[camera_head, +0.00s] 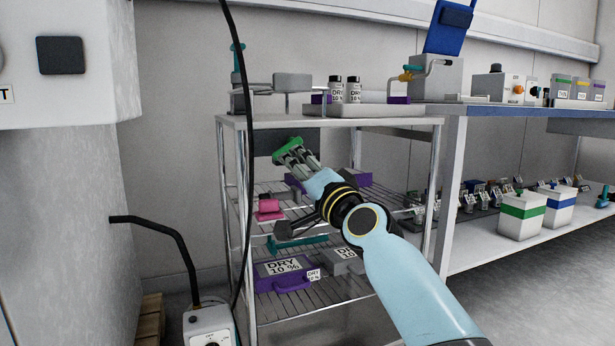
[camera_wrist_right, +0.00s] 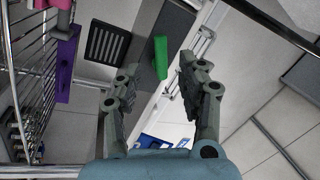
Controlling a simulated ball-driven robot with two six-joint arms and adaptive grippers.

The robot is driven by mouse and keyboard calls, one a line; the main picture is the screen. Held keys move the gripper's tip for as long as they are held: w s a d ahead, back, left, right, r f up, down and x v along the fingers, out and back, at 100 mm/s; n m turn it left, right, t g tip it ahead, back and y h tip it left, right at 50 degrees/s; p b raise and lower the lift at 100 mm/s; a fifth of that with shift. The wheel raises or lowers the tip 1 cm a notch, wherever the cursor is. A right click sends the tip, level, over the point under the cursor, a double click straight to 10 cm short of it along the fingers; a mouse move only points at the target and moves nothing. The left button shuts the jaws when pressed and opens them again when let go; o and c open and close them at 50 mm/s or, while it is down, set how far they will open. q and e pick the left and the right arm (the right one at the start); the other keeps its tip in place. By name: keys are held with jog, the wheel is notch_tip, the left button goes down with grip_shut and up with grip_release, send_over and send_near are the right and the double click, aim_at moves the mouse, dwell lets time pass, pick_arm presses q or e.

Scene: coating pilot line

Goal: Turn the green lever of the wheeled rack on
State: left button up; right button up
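The wheeled rack (camera_head: 385,121) stands in the middle of the head view, with a light top and wire shelves. The green lever (camera_head: 287,144) shows just under the rack's top, in front of a dark grey housing. My right gripper (camera_head: 291,156) reaches into the rack at the lever, its fingers partly overlapping it. In the right wrist view, the green lever (camera_wrist_right: 160,57) lies at the fingertips, between their lines and closer to the right-hand finger. The right gripper (camera_wrist_right: 158,75) is open and holds nothing; contact with the lever cannot be told. My left gripper is not in view.
A purple case (camera_head: 288,279) labelled DRY 10 % and a pink block (camera_head: 268,209) sit on the rack's shelves. Bottles (camera_head: 353,90) stand on top. A black cable (camera_head: 243,150) hangs before the rack's left side. A bench (camera_head: 480,110) adjoins at right.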

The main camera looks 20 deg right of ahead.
jog(key=v, duration=0.4)
jog(key=shift+s, duration=0.15)
